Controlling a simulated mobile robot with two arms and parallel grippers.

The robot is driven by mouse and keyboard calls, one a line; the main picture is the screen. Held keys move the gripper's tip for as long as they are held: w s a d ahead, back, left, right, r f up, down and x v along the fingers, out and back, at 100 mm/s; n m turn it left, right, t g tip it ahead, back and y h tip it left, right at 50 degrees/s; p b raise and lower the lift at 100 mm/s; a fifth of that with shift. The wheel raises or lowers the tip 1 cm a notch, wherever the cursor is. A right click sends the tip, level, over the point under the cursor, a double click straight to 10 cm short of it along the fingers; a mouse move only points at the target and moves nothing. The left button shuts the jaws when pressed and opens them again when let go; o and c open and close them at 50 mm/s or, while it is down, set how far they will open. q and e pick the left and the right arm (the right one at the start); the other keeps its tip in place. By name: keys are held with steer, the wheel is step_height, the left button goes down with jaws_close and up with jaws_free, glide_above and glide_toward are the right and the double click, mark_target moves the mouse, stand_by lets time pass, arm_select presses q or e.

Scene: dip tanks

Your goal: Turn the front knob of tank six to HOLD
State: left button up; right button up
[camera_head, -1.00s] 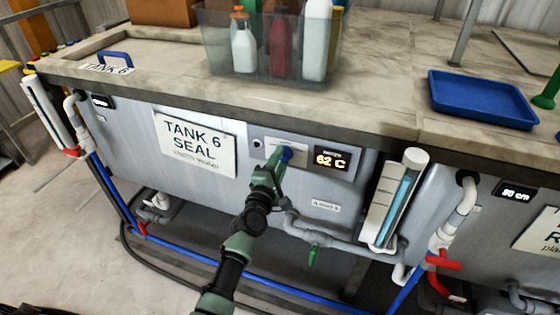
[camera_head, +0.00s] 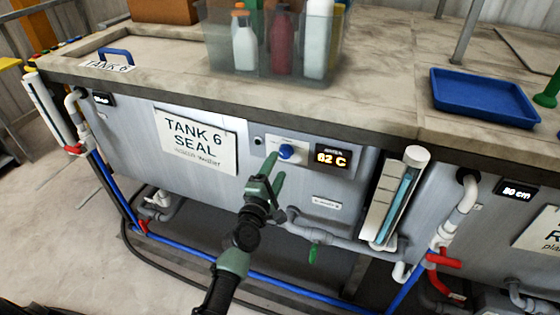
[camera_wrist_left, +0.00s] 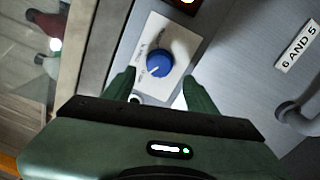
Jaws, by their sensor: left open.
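The blue round front knob (camera_head: 287,151) sits on a white plate (camera_head: 300,146) on tank six's front panel (camera_head: 335,188). In the left wrist view the knob (camera_wrist_left: 159,62) shows a white pointer line toward the lower left; I cannot read which label it meets. My left gripper (camera_head: 276,166) is open and empty, just below and left of the knob in the head view. In the left wrist view its fingertips (camera_wrist_left: 157,82) stand apart, with the knob beyond and between them, not visibly touched. My right gripper is not in view.
A "TANK 6 SEAL" sign (camera_head: 196,140) is left of the knob; a "62 C" display (camera_head: 331,158) is right. A sight gauge (camera_head: 395,198) and pipes (camera_head: 330,229) project from the front. A clear bin of bottles (camera_head: 222,60) and a blue tray (camera_head: 480,97) are on top.

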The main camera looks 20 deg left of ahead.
arm_select(q)
steer(key=s, duration=0.3)
steer(key=shift+s, duration=0.1)
stand_by(0.3)
